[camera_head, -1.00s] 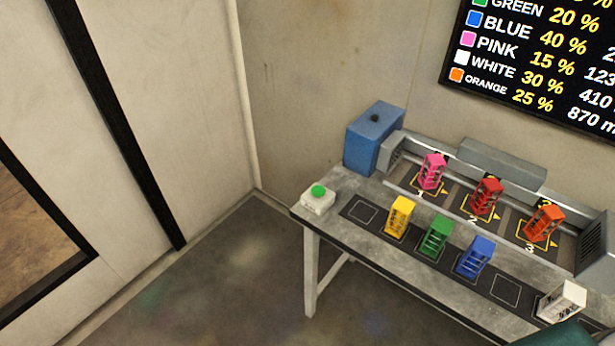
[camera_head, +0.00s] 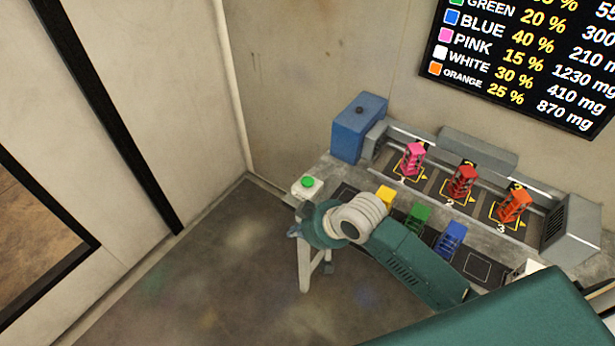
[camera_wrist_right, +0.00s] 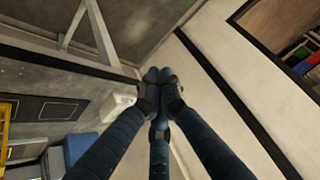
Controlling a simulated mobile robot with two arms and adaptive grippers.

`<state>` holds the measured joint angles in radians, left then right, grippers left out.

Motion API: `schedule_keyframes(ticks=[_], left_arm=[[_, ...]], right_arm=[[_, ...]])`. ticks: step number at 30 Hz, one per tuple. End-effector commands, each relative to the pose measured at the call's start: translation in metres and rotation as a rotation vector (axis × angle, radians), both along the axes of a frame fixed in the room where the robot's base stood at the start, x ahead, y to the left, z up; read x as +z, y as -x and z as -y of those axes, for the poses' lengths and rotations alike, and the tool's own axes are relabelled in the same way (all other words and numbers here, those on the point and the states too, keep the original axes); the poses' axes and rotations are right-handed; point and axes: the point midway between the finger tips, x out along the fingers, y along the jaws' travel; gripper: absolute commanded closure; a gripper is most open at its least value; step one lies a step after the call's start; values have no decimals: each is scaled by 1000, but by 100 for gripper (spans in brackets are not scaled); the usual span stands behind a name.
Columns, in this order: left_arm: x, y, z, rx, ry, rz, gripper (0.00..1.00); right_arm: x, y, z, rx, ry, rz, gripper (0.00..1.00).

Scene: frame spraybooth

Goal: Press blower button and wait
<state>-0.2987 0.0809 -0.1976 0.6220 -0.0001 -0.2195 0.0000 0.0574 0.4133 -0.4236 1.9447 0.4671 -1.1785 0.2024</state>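The green blower button (camera_head: 308,182) sits on a small white box (camera_head: 301,193) at the left end of the workbench. My right gripper (camera_head: 306,218) is just in front of the box in the head view, mostly hidden by its own wrist. In the right wrist view the fingers of my right gripper (camera_wrist_right: 158,82) are together at the tips, with nothing between them. The white box (camera_wrist_right: 120,103) shows beside the fingers there, partly covered by them; its green button cannot be made out. I see no clear contact with the button. My left gripper is not in view.
The workbench (camera_head: 338,172) carries pink (camera_head: 413,158), red (camera_head: 462,182) and orange (camera_head: 514,206) frames in a rear booth. Yellow (camera_head: 385,196), green (camera_head: 418,216) and blue (camera_head: 451,240) frames stand in front, close to my right arm. A blue box (camera_head: 358,128) stands behind the button.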

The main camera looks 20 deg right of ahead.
Motion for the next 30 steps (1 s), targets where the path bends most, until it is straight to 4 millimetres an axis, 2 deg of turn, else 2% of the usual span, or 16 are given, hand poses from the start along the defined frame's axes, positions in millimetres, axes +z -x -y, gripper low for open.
schedule_keyframes(ticks=[1,6,9,12,18,30], left_arm=[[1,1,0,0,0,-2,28],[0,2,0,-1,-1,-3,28],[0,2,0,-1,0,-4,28],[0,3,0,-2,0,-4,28],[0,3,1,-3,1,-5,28],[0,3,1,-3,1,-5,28]], right_arm=[[8,-27,7,-5,-6,21,100],[31,-101,32,-67,-65,56,100],[46,-135,52,-116,-94,74,100],[61,-159,70,-158,-117,93,100],[76,-183,90,-205,-142,110,100],[79,-186,92,-212,-147,114,100]])
